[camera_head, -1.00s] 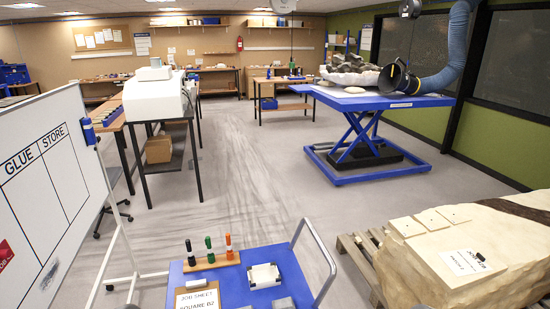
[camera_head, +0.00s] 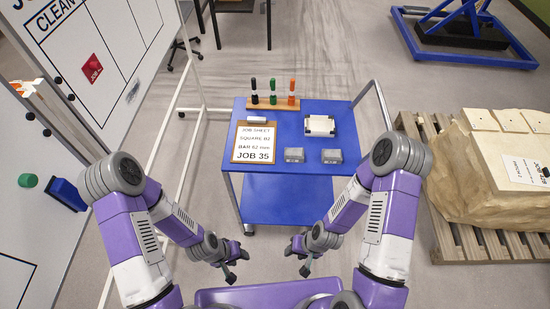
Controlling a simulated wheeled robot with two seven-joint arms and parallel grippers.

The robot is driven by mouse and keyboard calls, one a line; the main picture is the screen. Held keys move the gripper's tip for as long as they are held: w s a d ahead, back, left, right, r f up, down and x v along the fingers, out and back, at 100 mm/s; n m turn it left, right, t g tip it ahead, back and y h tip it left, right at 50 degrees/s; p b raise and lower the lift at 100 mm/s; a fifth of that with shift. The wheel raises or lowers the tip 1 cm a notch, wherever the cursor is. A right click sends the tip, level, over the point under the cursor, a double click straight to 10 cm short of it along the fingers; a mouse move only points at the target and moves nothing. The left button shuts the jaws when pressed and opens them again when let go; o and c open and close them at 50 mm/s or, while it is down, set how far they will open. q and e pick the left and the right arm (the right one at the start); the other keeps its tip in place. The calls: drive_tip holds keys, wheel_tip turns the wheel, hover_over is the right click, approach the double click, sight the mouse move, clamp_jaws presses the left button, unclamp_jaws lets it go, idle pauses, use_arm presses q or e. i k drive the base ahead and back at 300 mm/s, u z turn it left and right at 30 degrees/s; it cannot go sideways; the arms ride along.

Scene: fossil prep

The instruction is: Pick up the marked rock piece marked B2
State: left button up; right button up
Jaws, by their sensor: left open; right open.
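I cannot make out a piece marked B2. The job sheet (camera_head: 254,141) on the blue cart (camera_head: 290,200) reads SQUARE B2, a bar size in mm that is hard to read, and JOB 35. A large pale rock block (camera_head: 470,175) lies on the pallet at the right. Flat square pieces (camera_head: 481,120) sit along its top, with dark marks too small to read. My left gripper (camera_head: 237,266) and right gripper (camera_head: 297,260) are open and empty. Both hang low in front of the cart, left of the rock and apart from it.
Two grey blocks (camera_head: 332,156), a pale block on a dark base (camera_head: 320,125) and a pen rack (camera_head: 272,103) are on the cart. A whiteboard (camera_head: 90,60) stands left. The wooden pallet (camera_head: 445,235) juts out under the rock. Floor shows between cart and pallet.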

sight(291, 155)
drive_tip(key=u, duration=0.8)
drive_tip(key=k, duration=0.7)
drive_tip(key=z, duration=1.1)
drive_tip(key=i, duration=0.5)
drive_tip(key=u, duration=0.05)
